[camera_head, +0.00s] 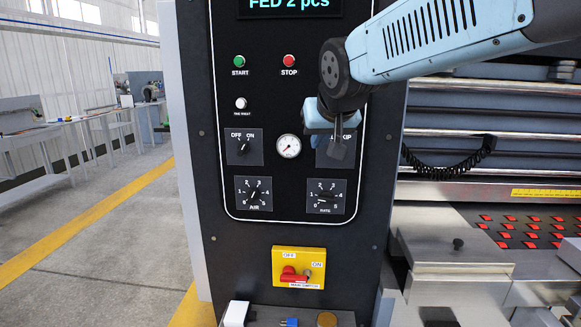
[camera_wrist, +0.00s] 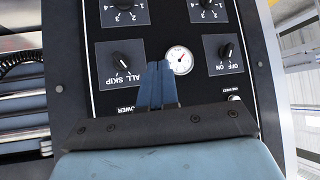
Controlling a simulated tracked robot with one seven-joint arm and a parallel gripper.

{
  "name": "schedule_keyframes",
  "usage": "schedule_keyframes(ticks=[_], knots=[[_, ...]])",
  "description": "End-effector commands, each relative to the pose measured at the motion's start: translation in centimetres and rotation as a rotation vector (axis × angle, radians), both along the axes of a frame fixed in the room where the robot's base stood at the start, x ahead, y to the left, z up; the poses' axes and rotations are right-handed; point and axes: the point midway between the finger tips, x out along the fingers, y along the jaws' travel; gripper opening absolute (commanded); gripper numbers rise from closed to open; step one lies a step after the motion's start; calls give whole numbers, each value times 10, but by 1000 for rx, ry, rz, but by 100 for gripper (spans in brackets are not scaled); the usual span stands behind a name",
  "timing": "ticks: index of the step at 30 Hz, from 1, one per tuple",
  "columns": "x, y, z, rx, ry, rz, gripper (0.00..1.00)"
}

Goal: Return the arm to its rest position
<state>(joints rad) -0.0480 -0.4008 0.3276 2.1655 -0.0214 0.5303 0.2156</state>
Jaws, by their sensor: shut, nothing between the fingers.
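My arm (camera_head: 430,40) reaches in from the upper right in the head view, in front of the black control panel (camera_head: 225,200). My gripper (camera_head: 338,148) is shut and empty, and its fingers point down in front of the ALL SKIP dial, hiding most of it. In the wrist view my gripper (camera_wrist: 158,68) shows with its fingers together, and the ALL SKIP dial (camera_wrist: 121,62) is in clear sight to their left. The pressure gauge (camera_wrist: 180,60) is just right of the fingertips. I cannot tell whether the fingers touch the panel.
Around the arm are the green START button (camera_head: 239,61), red STOP button (camera_head: 289,60), OFF/ON dial (camera_head: 244,148), AIR dial (camera_head: 253,194), RATE dial (camera_head: 324,196) and yellow main switch plate (camera_head: 299,268). Machine rollers (camera_head: 480,140) lie to the right. Open floor (camera_head: 100,215) is at left.

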Motion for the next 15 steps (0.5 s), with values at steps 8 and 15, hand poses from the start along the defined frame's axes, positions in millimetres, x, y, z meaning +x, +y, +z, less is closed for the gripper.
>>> schedule_keyframes(ticks=[8,15], knots=[[-91,-123,-54,-69,174,-148,0],[-158,-175,-97,-57,305,-200,0]])
